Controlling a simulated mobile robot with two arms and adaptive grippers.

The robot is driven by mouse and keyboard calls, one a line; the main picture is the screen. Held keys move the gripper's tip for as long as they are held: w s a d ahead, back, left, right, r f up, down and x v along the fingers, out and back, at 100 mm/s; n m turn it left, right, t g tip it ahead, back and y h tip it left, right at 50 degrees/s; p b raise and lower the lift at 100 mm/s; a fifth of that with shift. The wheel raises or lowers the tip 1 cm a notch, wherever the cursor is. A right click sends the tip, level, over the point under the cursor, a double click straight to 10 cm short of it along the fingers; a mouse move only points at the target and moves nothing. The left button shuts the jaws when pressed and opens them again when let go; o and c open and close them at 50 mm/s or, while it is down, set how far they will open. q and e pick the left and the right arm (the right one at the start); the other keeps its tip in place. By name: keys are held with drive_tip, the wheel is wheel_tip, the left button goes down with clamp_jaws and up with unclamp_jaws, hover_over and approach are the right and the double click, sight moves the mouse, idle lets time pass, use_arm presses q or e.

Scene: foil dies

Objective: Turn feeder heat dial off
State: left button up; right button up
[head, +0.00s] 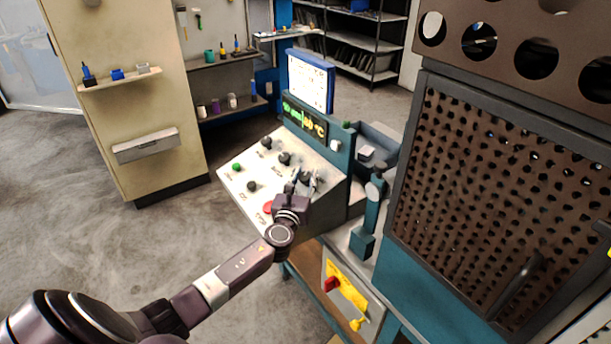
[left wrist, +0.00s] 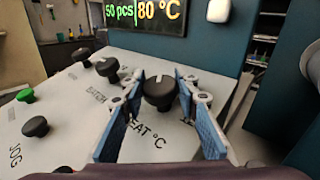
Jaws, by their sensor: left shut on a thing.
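The feeder heat dial (left wrist: 160,94) is a black round knob on the light sloped control panel (head: 248,205), with "HEAT °C" lettering partly hidden below it. A pale mark shows on the dial's top, toward the upper side. My left gripper (head: 306,180) is over the right part of the panel, its blue-padded fingers on either side of the dial, shut on it. In the head view the gripper mostly hides the dial. The display (left wrist: 145,12) above the panel reads 50 pcs and 80 °C. My right gripper is not in view.
Other black knobs, including one by the "BATCH" label (left wrist: 108,68), a green button (head: 237,167) and a red button (head: 267,208) share the panel. A brown perforated guard (head: 500,190) stands close at the right. Open floor lies to the left.

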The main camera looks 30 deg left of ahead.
use_arm(q)
drive_tip(key=shift+r+n+g+y+p, duration=0.2)
drive_tip(key=shift+n+g+y+p, duration=0.3)
drive_tip(key=shift+n+y+p, duration=0.15)
drive_tip(key=shift+n+g+y+p, duration=0.6)
drive_tip(key=shift+n+y, duration=0.25)
drive_tip(key=shift+w+f+n+g+y, duration=0.1)
drive_tip(key=shift+n+g+y, duration=0.3)
drive_tip(key=shift+n+y, duration=0.1)
drive_tip(key=shift+f+n+g+y, duration=0.1)
drive_tip(key=shift+n+g+y, duration=0.8)
drive_tip(key=shift+n+g, duration=0.1)
drive_tip(key=n+g+y+b, duration=0.1)
drive_tip(key=n+g, duration=0.1)
drive_tip(key=g, duration=0.1)
drive_tip(key=shift+f+n, duration=0.15)
drive_tip(key=shift+n, duration=0.25)
drive_tip(key=n+g+y+b, duration=0.1)
drive_tip(key=n+g+b, duration=0.1)
drive_tip(key=shift+g+b, duration=0.3)
drive_tip(key=shift+g, duration=0.1)
drive_tip(key=shift+a+n+g+b, duration=0.1)
drive_tip(key=shift+n+g+b, duration=0.6)
drive_tip(key=shift+g+b, duration=0.3)
